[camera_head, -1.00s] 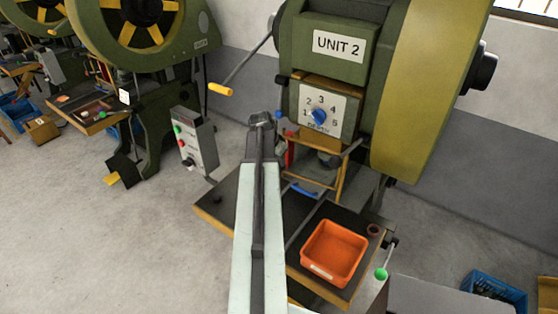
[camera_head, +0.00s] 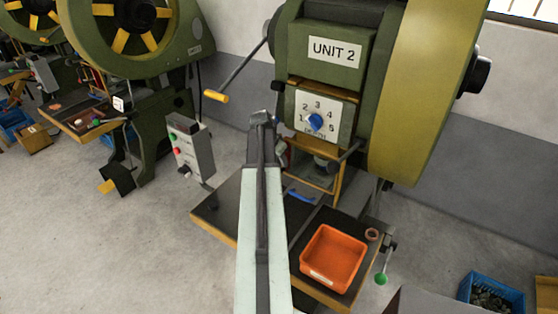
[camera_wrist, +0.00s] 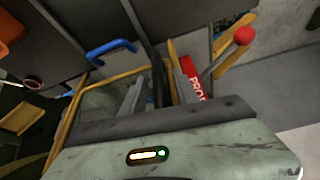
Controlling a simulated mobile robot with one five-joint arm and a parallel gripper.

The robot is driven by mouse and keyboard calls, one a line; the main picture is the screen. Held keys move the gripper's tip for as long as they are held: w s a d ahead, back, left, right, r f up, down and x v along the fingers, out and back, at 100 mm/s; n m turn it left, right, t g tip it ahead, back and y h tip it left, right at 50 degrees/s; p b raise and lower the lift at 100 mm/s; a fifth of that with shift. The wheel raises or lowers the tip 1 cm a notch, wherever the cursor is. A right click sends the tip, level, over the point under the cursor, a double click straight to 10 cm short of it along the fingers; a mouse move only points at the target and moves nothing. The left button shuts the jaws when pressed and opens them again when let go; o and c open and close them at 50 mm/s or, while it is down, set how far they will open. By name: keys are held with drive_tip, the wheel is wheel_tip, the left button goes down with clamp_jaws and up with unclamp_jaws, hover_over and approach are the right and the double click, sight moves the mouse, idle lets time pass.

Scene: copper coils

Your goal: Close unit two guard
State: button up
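The unit 2 press (camera_head: 335,52) stands ahead, with a yellow-framed guard (camera_head: 340,182) below its dial. A blue handle (camera_head: 300,196) shows below the frame, just right of my arm. In the wrist view, the yellow frame (camera_wrist: 112,76) runs close in front of me and the blue handle (camera_wrist: 110,48) lies beyond it. My gripper's grey fingers (camera_wrist: 160,88) stand apart, with a dark bar and a yellow strip visible behind the gap. I see nothing held. In the head view, my arm hides the left part of the guard, and the fingers cannot be made out.
An orange bin (camera_head: 333,258) sits on the press table (camera_head: 222,213). A green-knobbed lever (camera_head: 381,279) hangs at its right. A grey control box (camera_head: 190,148) stands left of the press. A red-knobbed lever (camera_wrist: 243,35) and red label (camera_wrist: 190,78) are near the fingers.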

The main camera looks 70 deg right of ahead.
drive_tip(key=p+v, duration=0.7)
drive_tip(key=v, duration=0.1)
drive_tip(key=shift+f, duration=0.1)
idle(0.4)
